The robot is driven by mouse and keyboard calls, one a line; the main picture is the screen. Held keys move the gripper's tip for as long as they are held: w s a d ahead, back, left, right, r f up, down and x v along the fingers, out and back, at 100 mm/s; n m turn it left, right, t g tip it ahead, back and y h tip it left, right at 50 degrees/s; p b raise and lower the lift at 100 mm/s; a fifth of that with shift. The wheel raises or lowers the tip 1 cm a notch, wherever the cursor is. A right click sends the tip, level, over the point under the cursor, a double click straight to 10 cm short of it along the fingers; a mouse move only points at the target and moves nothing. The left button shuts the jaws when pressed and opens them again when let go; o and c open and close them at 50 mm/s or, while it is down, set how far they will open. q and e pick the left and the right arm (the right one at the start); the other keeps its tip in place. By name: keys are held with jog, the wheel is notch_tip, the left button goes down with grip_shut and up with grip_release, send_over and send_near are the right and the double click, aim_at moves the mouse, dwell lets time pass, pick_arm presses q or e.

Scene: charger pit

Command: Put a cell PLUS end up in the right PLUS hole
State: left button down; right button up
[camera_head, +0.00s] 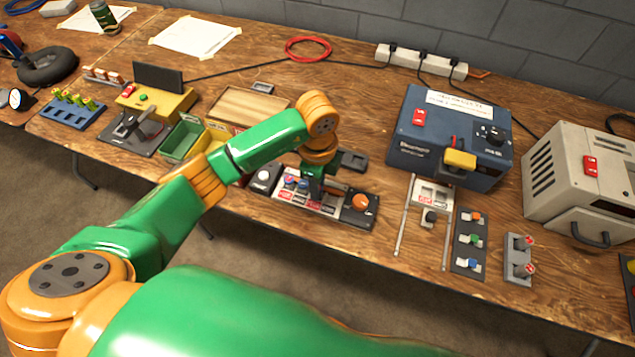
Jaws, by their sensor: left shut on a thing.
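The charger (325,212) is a low panel near the table's front edge, with white and red labels along its front. A white button (264,174) is at its left end and an orange button (361,202) at its right end. Small blue and red round parts (290,183) show at its left side; I cannot tell cells from holes there. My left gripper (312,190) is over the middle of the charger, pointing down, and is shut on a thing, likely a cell. The held thing and the holes under it are hidden by the gripper. My right gripper is not in view.
A green bin (184,142) and a wooden tray (262,122) stand left of and behind the charger. A blue machine (425,150) stands behind right. Slide rails, a switch panel (469,241) and a grey block (518,257) lie to the right.

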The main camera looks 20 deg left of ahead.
pick_arm(q)
jog(key=c, duration=0.6)
grip_release()
notch_tip(320, 180, up, 7)
jog(key=p, duration=0.6)
jog(key=shift+r+p, duration=0.1)
jog(key=shift+p, duration=0.3)
